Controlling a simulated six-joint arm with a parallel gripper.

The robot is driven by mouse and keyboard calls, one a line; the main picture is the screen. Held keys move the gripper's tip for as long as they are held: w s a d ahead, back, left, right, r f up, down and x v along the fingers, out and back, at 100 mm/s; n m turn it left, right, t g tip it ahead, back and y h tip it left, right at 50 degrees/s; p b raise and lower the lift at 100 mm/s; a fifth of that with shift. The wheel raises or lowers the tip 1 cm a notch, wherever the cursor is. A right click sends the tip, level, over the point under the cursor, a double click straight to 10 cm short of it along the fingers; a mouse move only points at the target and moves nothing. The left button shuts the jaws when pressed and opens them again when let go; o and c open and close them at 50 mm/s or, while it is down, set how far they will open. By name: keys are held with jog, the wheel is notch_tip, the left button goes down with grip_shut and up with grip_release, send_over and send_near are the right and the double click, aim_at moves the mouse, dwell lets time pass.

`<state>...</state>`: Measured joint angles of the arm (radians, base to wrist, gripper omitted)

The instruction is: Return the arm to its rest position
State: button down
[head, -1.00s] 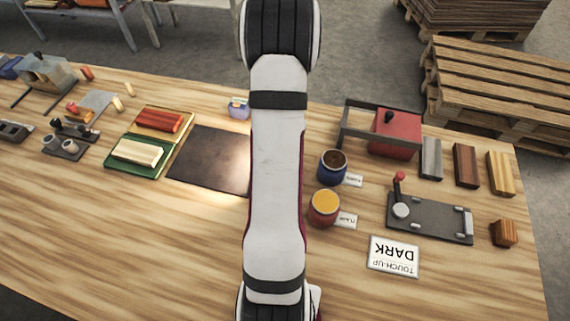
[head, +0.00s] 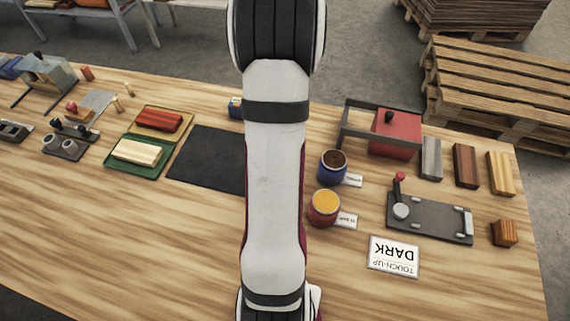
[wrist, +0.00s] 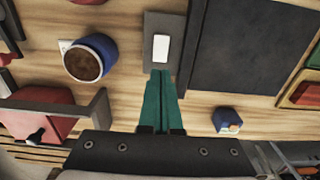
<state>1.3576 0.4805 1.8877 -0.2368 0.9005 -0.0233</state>
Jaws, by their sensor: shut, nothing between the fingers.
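My gripper (wrist: 160,78) shows in the wrist view with its two green fingers together and nothing between them. It is over the wooden table, its tips pointing toward a dark grey plate with a white piece (wrist: 161,48). I cannot tell its exact height, but no contact shows. In the head view my arm stands across the middle of the picture and my gripper is hidden.
A blue pot of brown filler (head: 332,166) and a red pot of amber filler (head: 323,207) stand right of my arm. A red press (head: 396,134) is behind them. A black mat (head: 210,160) lies left. The front-left table is clear.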

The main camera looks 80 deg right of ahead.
jog(key=shift+r, duration=0.1)
dwell(0.3)
jog(key=w+a+r+n, duration=0.35)
jog(key=w+a, duration=0.25)
jog(key=a, duration=0.3)
jog(key=w+a+r+n, duration=0.2)
jog(key=w+a+r, duration=0.3)
jog(key=w+a, duration=0.25)
jog(key=s+a+r+n+y, duration=0.1)
jog(key=s+a+n, duration=0.2)
jog(key=a, duration=0.9)
jog(key=s+a+r+n, duration=0.1)
jog(key=s+a+n, duration=0.3)
jog(key=a, duration=0.8)
jog(key=shift+s+a+r+y, duration=0.2)
jog(key=shift+s+y, duration=0.2)
jog(key=shift+s, duration=0.5)
